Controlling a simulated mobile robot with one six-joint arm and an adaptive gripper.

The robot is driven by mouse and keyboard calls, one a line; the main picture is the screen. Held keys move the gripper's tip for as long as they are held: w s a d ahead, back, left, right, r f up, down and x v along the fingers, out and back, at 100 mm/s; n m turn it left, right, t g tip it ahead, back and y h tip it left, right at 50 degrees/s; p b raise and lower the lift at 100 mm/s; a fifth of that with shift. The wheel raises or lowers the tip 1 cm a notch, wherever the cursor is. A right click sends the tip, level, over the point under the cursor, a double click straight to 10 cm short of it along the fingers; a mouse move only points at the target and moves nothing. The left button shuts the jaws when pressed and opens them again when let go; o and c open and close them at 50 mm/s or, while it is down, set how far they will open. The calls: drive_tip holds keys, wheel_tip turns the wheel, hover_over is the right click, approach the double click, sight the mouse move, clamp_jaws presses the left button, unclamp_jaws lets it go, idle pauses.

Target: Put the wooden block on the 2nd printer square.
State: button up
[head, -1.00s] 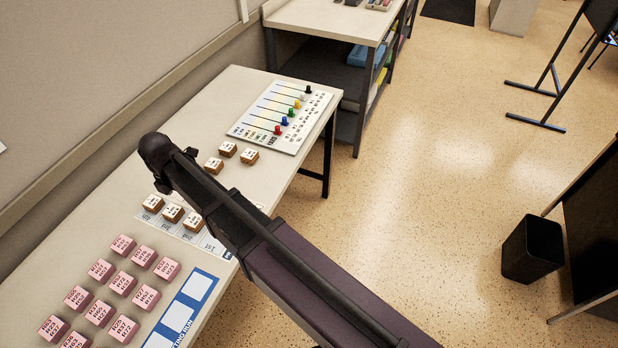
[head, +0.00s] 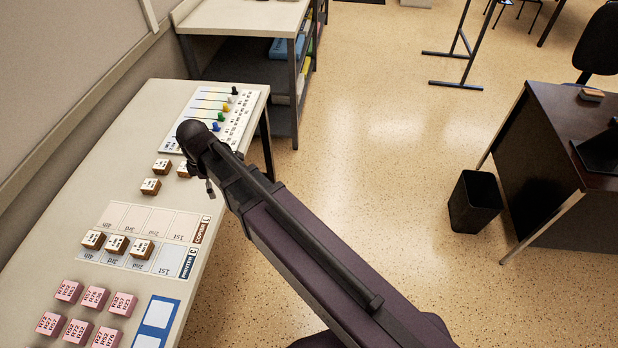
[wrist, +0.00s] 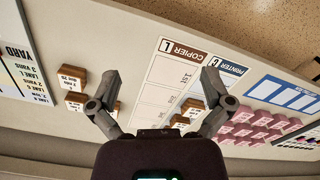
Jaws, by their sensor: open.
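Several wooden blocks with white printed tops are in view. Three loose ones stand near the chart: a far one (head: 161,166), a near one (head: 151,186) and one (head: 184,170) beside my gripper. Three more stand in the printer row (head: 165,265), seemingly on 4th (head: 93,239), 3rd (head: 116,244) and 2nd (head: 141,249); the 1st square is bare. My gripper (wrist: 160,78) is open and empty above the table. In the wrist view, its left finger partly hides one loose block; its right finger partly covers the printer strip.
The copier row (head: 150,217) beside the printer row is empty. Pink blocks (head: 95,297) and a blue-edged card (head: 156,318) lie nearer. A chart (head: 235,115) with coloured pegs lies at the far end. A dark desk (head: 545,125) and black bin (head: 474,202) stand right, across open floor.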

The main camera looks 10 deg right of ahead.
drive_tip(key=s+d+m, duration=0.2)
drive_tip(key=d+m, duration=0.7)
drive_tip(key=d, duration=0.5)
drive_tip(key=s+d+m, duration=0.3)
drive_tip(key=d+m, duration=0.6)
drive_tip(key=d, duration=0.5)
drive_tip(key=shift+d, duration=0.3)
